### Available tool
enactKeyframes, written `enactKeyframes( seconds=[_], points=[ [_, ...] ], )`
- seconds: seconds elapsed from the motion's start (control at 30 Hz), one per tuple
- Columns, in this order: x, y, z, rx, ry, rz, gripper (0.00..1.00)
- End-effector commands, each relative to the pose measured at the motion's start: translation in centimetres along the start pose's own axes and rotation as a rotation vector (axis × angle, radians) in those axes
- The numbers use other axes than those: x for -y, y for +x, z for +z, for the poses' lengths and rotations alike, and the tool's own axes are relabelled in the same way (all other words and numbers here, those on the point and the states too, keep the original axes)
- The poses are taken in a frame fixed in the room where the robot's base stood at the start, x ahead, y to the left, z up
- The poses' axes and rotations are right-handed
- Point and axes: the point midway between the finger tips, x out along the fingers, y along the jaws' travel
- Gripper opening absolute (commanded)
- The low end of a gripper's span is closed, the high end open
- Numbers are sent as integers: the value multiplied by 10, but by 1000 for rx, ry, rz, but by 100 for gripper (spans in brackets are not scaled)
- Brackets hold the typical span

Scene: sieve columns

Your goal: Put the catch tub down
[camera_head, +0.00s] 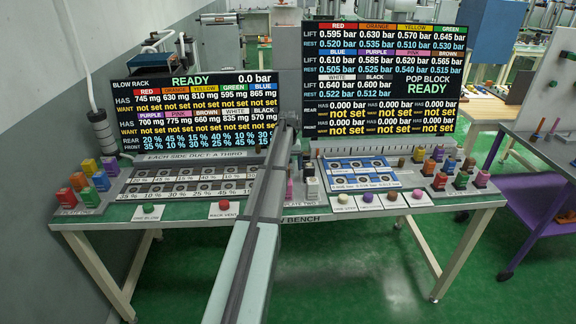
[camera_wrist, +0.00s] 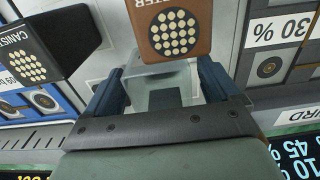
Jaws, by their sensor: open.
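My gripper (camera_wrist: 160,90) shows in the wrist view as two dark blue fingers standing apart, so it is open. A pale grey, box-like thing (camera_wrist: 190,72) with a dark inside sits between the fingers; it may be the catch tub, but I cannot tell for sure. I cannot tell whether the fingers touch it. In the head view my arm reaches across the middle of the bench and hides what lies under it. No catch tub can be clearly picked out there.
A brown canister (camera_wrist: 175,34) is just beyond the fingers, with a black canister (camera_wrist: 58,42) to the left. The bench (camera_head: 320,218) carries a left duct panel (camera_head: 185,185), a right blue-and-white panel (camera_head: 358,168), coloured blocks and buttons. Two display screens stand behind.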

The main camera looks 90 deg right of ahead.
Motion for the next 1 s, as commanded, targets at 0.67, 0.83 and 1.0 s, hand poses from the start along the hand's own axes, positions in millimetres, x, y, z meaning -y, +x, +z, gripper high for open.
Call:
enactKeyframes(
  seconds=[0.67,0.83,1.0],
  points=[
    [0,-92,-1,-1,0,0,89],
    [0,-112,0,-1,0,0,89],
    [0,-122,0,0,0,0,89]
  ],
)
